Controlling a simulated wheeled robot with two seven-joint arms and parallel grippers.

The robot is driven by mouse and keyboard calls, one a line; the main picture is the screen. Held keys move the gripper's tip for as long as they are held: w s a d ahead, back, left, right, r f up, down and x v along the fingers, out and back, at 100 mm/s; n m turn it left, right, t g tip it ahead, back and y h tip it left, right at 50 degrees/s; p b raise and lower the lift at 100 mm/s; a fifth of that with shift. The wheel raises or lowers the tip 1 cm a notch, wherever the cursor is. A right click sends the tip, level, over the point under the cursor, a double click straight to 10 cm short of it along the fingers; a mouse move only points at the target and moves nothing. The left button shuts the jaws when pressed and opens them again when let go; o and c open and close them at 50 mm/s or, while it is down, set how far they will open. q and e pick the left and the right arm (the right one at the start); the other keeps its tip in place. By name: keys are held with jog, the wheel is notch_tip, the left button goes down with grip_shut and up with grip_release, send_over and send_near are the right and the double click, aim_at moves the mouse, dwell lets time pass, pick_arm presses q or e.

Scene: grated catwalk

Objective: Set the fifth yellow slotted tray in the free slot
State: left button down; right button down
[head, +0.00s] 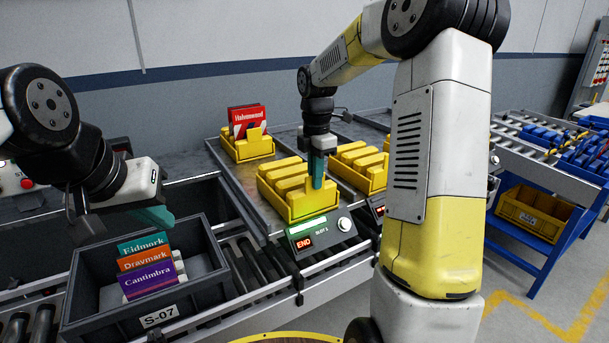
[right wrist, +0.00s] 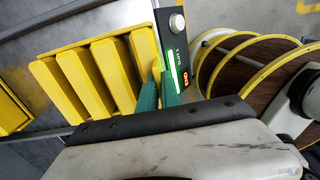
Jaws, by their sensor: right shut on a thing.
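A yellow slotted tray (head: 285,192) is at the front of the grey metal bench, just behind a small control panel (head: 320,232). My right gripper (head: 317,178) is shut on the upright front part of this tray. In the right wrist view, the teal fingertips (right wrist: 157,92) pinch the yellow edge of the tray (right wrist: 88,80) beside the panel. I cannot tell whether the tray is fully seated. Another yellow slotted tray (head: 362,172) is to its right. A third tray (head: 250,147) at the back holds red cards. My left gripper (head: 120,218) appears open and empty above a grey bin.
The grey bin (head: 195,290) marked S-07 holds several coloured cards (head: 150,268) and stands on a roller conveyor (head: 255,275). At right, a blue stand (head: 545,250) carries a yellow crate (head: 535,212) below more rollers.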

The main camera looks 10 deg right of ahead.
jog(key=c, duration=1.6)
grip_release()
jog(key=shift+o, duration=0.2)
notch_tip(320, 180, up, 12)
jog(key=s+r+m+t, duration=0.2)
jog(key=s+m, duration=0.3)
jog(key=s, duration=0.1)
jog(key=s+a+f+m+t+y, duration=0.1)
jog(key=s+f+m+t, duration=0.1)
jog(key=s+m, duration=0.6)
jog(key=s+a+f+m+t+y, duration=0.1)
jog(key=s+f+m+t, duration=0.1)
jog(key=s+m, duration=0.6)
jog(key=shift+s+f, duration=0.5)
jog(key=shift+s, duration=0.65)
